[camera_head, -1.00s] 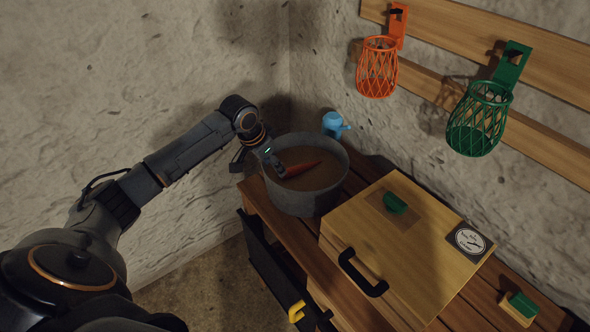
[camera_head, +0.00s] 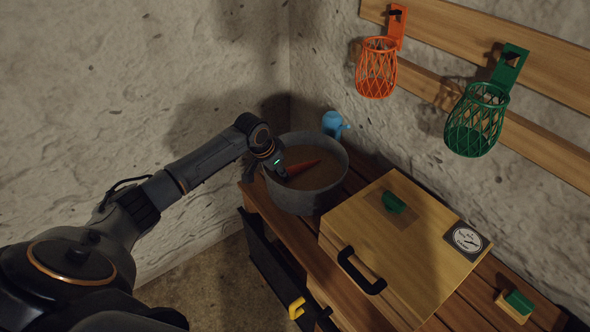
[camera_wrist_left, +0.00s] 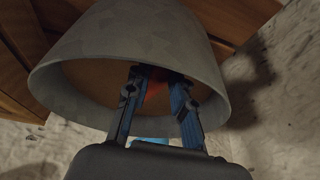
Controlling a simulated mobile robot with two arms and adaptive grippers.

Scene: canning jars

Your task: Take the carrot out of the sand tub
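The sand tub (camera_head: 307,199) is a round grey tub of brown sand on the wooden bench. It also shows in the left wrist view (camera_wrist_left: 75,85). The orange-red carrot (camera_head: 303,167) lies across the sand, its pointed end toward the right. My left gripper (camera_head: 279,171) is inside the tub's left side, at the carrot's thick end. In the left wrist view the two fingers (camera_wrist_left: 157,78) stand apart, with part of the carrot (camera_wrist_left: 154,92) showing red between them. Finger contact with it is not clear. My right gripper is not in view.
A blue watering can (camera_head: 333,124) stands behind the tub. A wooden box (camera_head: 400,250) with a black handle and green knob is to the right. Orange (camera_head: 377,72) and green (camera_head: 478,122) baskets hang on the wall. A green-topped block (camera_head: 515,305) sits at front right.

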